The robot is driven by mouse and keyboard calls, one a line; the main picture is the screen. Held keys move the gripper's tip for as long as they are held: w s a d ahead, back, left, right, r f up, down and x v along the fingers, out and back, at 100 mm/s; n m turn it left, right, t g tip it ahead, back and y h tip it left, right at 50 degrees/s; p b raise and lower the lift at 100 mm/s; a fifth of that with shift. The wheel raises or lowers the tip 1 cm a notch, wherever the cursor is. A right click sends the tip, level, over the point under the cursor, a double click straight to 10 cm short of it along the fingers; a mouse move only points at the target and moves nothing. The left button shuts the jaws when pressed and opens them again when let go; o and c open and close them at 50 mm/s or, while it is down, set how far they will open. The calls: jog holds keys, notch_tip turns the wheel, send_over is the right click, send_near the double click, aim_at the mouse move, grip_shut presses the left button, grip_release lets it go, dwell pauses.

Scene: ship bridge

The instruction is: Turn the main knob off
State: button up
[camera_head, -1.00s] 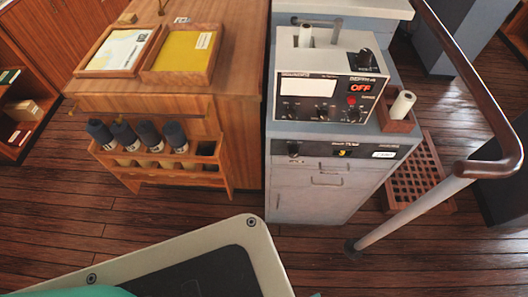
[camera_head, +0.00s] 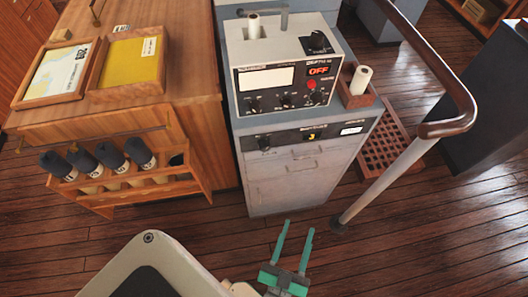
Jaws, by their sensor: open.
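The grey instrument box (camera_head: 293,75) stands on a grey cabinet (camera_head: 300,180). A row of small black knobs lines its lower front, with a middle knob (camera_head: 287,99) among them. A larger black control (camera_head: 318,42) sits at its upper right. A red OFF sign (camera_head: 319,70) shows above a red button (camera_head: 311,85). Another black knob (camera_head: 264,142) is on the cabinet's front panel, left of a yellow mark. I cannot tell which knob is the main one. My gripper (camera_head: 296,226) is open and empty, low in front of the cabinet, apart from every knob.
A railing (camera_head: 447,125) with a slanted post stands right of the cabinet. A wooden desk (camera_head: 175,50) with a rack of dark-capped cylinders (camera_head: 110,155) is at the left. A wooden grating (camera_head: 385,140) lies behind the post. Floor in front of the cabinet is clear.

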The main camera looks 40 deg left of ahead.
aim_at(267, 150)
jog(key=w+a+r+n+g+y, duration=0.1)
jog(key=w+a+n+y, duration=0.1)
jog(key=a, duration=0.5)
jog(key=w+a+r+n+g+y, duration=0.1)
jog(key=w+a+n+y, duration=0.1)
jog(key=w+a+y, duration=0.3)
jog(key=w+a+r+n+g+y, duration=0.1)
jog(key=w+a+r+n+y, duration=0.1)
jog(key=w+a, duration=0.4)
jog(key=shift+w+a+g+y, duration=0.15)
jog(key=shift+a+y, duration=0.25)
jog(key=shift+a, duration=0.55)
jog(key=shift+a+g+y, duration=0.25)
jog(key=shift+a+y, duration=0.15)
jog(key=shift+a, duration=0.5)
jog(key=c, duration=1.1)
jog(key=shift+o, duration=0.2)
